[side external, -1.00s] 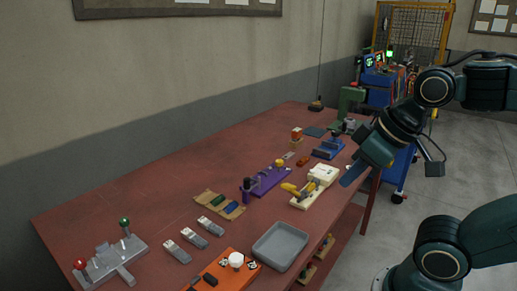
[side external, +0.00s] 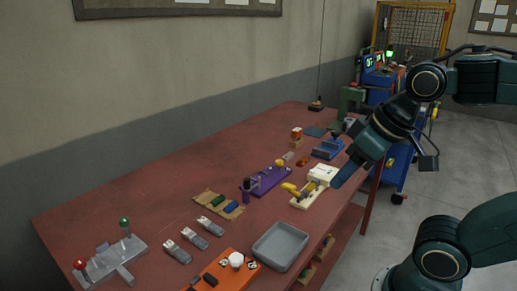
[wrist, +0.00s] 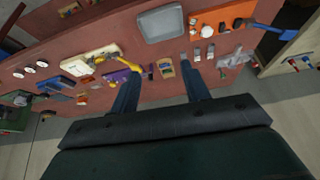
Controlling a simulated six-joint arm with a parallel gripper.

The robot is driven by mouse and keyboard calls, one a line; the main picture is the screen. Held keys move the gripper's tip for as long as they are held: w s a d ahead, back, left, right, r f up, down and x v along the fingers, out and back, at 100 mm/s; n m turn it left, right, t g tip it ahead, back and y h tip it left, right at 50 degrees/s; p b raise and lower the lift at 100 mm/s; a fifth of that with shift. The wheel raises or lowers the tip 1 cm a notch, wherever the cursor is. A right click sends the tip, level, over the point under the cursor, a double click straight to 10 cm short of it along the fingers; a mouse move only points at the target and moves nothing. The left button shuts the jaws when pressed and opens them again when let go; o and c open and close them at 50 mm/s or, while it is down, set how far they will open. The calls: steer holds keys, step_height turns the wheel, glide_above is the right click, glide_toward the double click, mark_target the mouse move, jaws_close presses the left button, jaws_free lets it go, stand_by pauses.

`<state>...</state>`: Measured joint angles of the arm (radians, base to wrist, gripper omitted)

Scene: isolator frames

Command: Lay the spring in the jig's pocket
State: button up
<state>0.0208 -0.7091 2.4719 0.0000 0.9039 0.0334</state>
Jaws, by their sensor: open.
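I cannot pick out a spring; the parts are too small to tell. Which fixture is the jig is also unclear. A purple fixture (side external: 268,182) with an upright clamp stands mid-table, and a cream fixture (side external: 306,199) with a yellow handle is to its right. An orange fixture (side external: 228,271) with a white knob is at the near edge, and a blue one (side external: 328,150) farther back. My gripper (side external: 339,184) is just right of the cream fixture, above the table's right edge. In the wrist view my gripper (wrist: 162,76) has its fingers wide apart with nothing between them.
A grey tray (side external: 280,246) lies at the near right edge. A tan holder with coloured blocks (side external: 219,205) and several grey metal parts (side external: 194,238) lie left of it. A grey stand with red and green knobs (side external: 110,258) is at the near left.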

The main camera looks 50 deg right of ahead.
steer(key=w+d+r+m+g, duration=0.1)
steer(key=w+d+m, duration=0.3)
steer(key=w, duration=0.2)
steer(key=m+g, duration=0.4)
steer(key=m, duration=0.9)
glide_above(310, 185)
step_height(310, 185, down, 12)
steer(key=r, duration=0.1)
steer(key=shift+w+f, duration=0.15)
steer(key=shift+f, duration=0.1)
steer(key=shift+f, duration=0.1)
steer(key=shift+f, duration=4.2)
steer(key=shift+s+f, duration=0.2)
steer(key=shift+f, duration=2.4)
